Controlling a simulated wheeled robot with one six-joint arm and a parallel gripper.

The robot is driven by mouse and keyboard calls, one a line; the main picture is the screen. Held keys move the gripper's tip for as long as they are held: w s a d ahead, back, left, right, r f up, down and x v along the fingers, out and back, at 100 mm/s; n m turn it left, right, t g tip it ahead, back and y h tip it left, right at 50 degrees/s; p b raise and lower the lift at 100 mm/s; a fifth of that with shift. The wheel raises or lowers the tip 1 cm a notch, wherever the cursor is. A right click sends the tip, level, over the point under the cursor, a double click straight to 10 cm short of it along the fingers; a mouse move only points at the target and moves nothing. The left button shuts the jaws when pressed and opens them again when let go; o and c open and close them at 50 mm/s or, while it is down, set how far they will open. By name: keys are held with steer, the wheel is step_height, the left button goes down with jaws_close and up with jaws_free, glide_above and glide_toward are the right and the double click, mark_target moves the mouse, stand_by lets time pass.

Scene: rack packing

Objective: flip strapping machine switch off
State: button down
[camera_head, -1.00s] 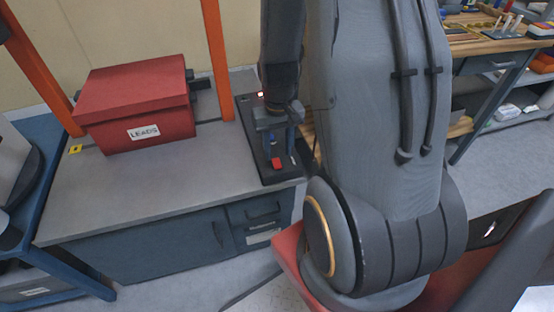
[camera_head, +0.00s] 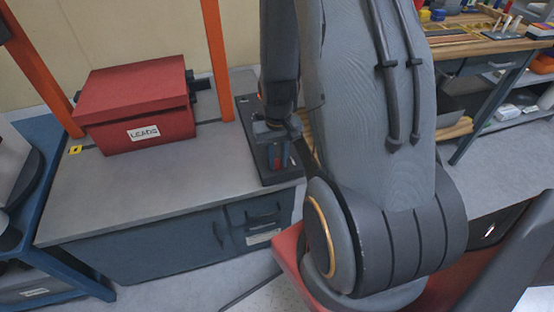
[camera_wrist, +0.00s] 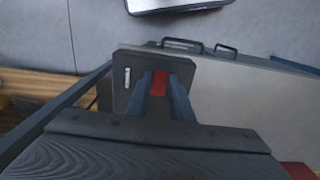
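The strapping machine's switch panel is a black plate (camera_head: 246,112) on the right end of the grey bench. It also shows in the wrist view (camera_wrist: 121,98). A red switch (camera_wrist: 159,83) sits on it. My gripper (camera_wrist: 160,88) points down at the panel, its two blue-grey fingers apart, one on each side of the red switch. I cannot tell whether the fingers press on it. In the head view my gripper (camera_head: 277,156) is low over the panel and mostly hides the switch. The switch's tilt cannot be made out.
A red box (camera_head: 137,103) labelled LEADS stands on the bench (camera_head: 150,185) left of the panel. An orange post (camera_head: 217,60) rises close behind the panel's left side. The bench top between box and panel is clear. A wooden workbench (camera_head: 480,45) is at the back right.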

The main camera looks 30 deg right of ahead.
steer(key=shift+w+d+g+y+p, duration=0.1)
steer(key=shift+w+g+y+p, duration=0.15)
steer(key=shift+g+p, duration=0.35)
steer(key=shift+w+d+g+y+p, duration=0.1)
steer(key=shift+w+g+y+p, duration=0.15)
steer(key=shift+g, duration=0.55)
steer(key=shift+a, duration=0.1)
steer(key=c, duration=1.6)
jaws_free()
steer(key=shift+o, duration=0.2)
steer(key=shift+r, duration=0.15)
steer(key=v, duration=0.7)
steer(key=shift+r+b, duration=0.3)
steer(key=shift+b, duration=0.05)
